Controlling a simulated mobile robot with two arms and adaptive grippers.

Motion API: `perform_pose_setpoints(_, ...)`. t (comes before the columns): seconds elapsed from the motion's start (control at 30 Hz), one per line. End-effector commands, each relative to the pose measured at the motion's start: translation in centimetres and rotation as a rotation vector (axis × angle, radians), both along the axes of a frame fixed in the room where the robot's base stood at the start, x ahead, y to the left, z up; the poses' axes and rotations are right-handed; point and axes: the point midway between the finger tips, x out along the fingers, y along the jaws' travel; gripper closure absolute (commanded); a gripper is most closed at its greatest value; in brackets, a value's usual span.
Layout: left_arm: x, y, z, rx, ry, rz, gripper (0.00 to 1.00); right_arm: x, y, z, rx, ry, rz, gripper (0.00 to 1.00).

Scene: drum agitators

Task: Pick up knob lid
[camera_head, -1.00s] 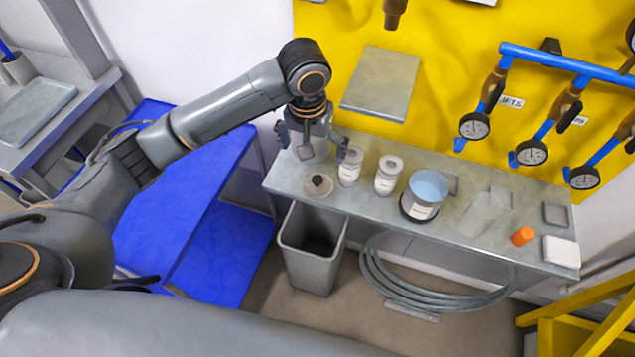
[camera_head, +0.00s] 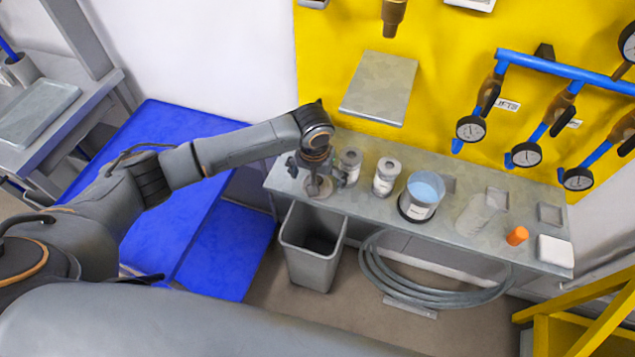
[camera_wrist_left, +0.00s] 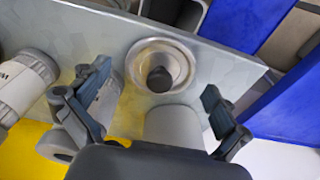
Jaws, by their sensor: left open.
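The knob lid (camera_wrist_left: 161,66) is a round metal lid with a dark knob in its middle, lying flat on the grey bench. In the wrist view it lies ahead of and between the fingers of my left gripper (camera_wrist_left: 157,98), apart from both. In the head view the gripper (camera_head: 319,182) is over the lid (camera_head: 318,188) and covers much of it. My left gripper is open and empty, pointing down. My right gripper is not in view.
Two white labelled jars (camera_head: 387,177) and a blue-filled can (camera_head: 423,196) stand right of the gripper. A clear beaker, an orange cap (camera_head: 517,236) and a white block lie further right. A grey bin (camera_head: 312,247) stands below the bench's front edge.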

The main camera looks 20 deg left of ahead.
Motion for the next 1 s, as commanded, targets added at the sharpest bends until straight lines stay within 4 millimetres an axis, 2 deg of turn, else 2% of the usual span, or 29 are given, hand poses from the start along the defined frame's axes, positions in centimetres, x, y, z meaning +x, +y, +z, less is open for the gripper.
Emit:
perform_pose_setpoints(0.13, 0.00, -0.02, 0.00, 0.000, 0.000, 0.000, 0.00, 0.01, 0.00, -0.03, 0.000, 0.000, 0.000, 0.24)
perform_pose_setpoints(0.17, 0.00, -0.02, 0.00, 0.000, 0.000, 0.000, 0.04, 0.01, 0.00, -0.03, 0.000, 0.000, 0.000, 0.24)
perform_pose_setpoints(0.37, 0.00, 0.00, 0.03, 0.000, 0.000, 0.000, 0.45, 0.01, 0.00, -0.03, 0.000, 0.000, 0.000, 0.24)
perform_pose_setpoints(0.4, 0.00, 0.01, 0.02, 0.000, 0.000, 0.000, 0.49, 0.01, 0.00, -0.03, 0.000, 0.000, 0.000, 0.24)
perform_pose_setpoints(0.6, -0.11, -0.02, -0.10, 0.000, 0.003, -0.001, 0.54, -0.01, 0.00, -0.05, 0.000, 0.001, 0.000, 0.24)
perform_pose_setpoints(1.0, -0.33, -0.12, -0.27, 0.000, 0.008, -0.003, 0.55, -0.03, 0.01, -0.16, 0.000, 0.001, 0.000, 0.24)
